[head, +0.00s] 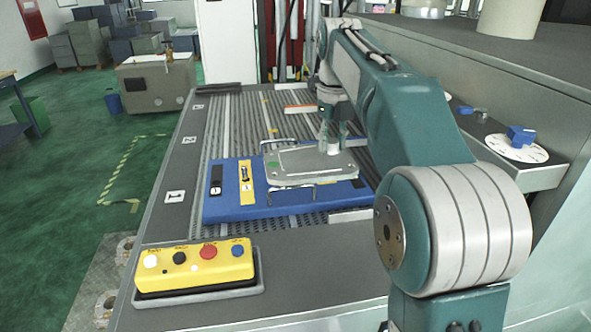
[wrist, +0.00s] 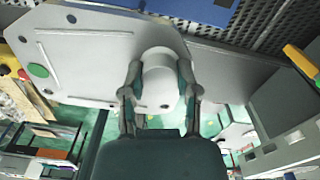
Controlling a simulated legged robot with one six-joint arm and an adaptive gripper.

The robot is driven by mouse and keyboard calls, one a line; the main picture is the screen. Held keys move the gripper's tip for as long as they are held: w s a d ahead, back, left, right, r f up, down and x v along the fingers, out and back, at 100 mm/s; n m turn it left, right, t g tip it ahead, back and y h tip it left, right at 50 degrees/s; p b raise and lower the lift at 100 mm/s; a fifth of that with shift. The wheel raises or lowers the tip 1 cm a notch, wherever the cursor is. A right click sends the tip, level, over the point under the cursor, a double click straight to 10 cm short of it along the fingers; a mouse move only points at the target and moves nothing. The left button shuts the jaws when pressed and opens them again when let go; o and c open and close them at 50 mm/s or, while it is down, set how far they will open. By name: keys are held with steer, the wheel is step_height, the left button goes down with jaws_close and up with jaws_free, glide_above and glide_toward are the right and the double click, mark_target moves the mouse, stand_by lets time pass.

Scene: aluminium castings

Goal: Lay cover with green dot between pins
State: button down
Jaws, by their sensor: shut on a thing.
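The cover, a flat light-grey plate (head: 312,169) with cut corners, is over the blue base plate (head: 225,209) in the head view. Its green dot (head: 273,163) is near its left end. In the wrist view the cover (wrist: 95,45) fills the upper left, with the green dot (wrist: 38,70) at the left edge. My gripper (head: 334,147) is shut on the cover's round pale boss (wrist: 160,80), one finger on each side. Thin bent metal rods (head: 290,187) show at the cover's edges; I cannot tell whether these are the pins. Whether the cover touches the base is unclear.
A yellow button box (head: 195,265) stands at the table's front left. The slotted table (head: 230,120) is mostly clear behind the blue plate. A ledge at right carries a white dial with a blue knob (head: 520,136). My arm hides the table's right side.

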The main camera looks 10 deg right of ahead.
steer(key=w+a+f, duration=0.1)
steer(key=w+f, duration=0.1)
steer(key=w, duration=0.1)
steer(key=w+f, duration=0.3)
steer(key=w, duration=0.1)
steer(key=w+a+f, duration=0.1)
steer(key=w+f, duration=0.1)
steer(key=w, duration=0.1)
steer(key=shift+w+a+f, duration=0.15)
steer(key=shift+a+f, duration=0.15)
steer(key=shift+a, duration=0.05)
steer(key=shift+w+f, duration=0.45)
steer(key=shift+f, duration=0.15)
steer(key=shift+w+f, duration=0.1)
steer(key=shift+f, duration=1.5)
steer(key=c, duration=0.6)
jaws_free()
steer(key=shift+f, duration=0.1)
steer(key=shift+c, duration=0.2)
step_height(320, 180, up, 8)
steer(key=shift+f, duration=0.2)
